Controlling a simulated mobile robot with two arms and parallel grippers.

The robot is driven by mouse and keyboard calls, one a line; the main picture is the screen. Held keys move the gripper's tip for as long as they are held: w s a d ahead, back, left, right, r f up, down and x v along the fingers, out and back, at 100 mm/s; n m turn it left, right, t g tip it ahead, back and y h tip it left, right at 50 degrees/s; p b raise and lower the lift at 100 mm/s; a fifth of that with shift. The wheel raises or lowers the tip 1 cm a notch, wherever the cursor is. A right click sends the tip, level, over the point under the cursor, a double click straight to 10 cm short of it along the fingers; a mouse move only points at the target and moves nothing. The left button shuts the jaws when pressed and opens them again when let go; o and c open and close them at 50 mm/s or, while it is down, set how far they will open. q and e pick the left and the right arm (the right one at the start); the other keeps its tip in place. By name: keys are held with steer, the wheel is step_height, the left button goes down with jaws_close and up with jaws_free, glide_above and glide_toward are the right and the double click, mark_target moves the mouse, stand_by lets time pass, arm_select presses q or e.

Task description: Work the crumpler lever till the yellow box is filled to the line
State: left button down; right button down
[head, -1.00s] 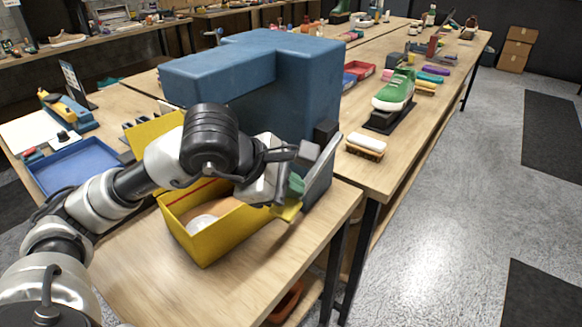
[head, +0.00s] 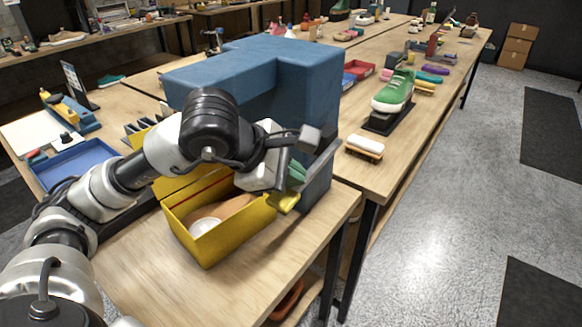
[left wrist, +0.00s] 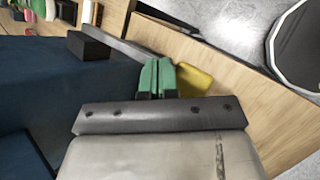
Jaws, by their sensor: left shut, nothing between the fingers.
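The crumpler is a big blue machine (head: 255,75). Its grey lever (head: 322,158) slants down along the side to a yellow end (head: 284,203). In the left wrist view the lever (left wrist: 135,50) runs past a black block to the yellow end (left wrist: 195,80). My left gripper (head: 297,173), with green fingertips, is shut and empty just above that end; I cannot tell whether it touches. The yellow box (head: 215,240) stands under the machine's front. Brown paper (head: 237,207) and a white piece (head: 204,226) lie low inside it. A red line (head: 205,184) shows on its inner wall.
A blue tray (head: 75,165) lies to the left. On the right table stand a brush (head: 365,147) and a green sneaker (head: 394,92) on a black stand. The wood in front of the yellow box is clear.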

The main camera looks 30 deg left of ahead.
arm_select(q)
steer(key=shift+w+r+p, duration=0.1)
steer(key=shift+r+p, duration=1)
steer(key=shift+r, duration=0.8)
step_height(320, 180, up, 5)
steer(key=p, duration=0.3)
steer(key=shift+w, duration=0.15)
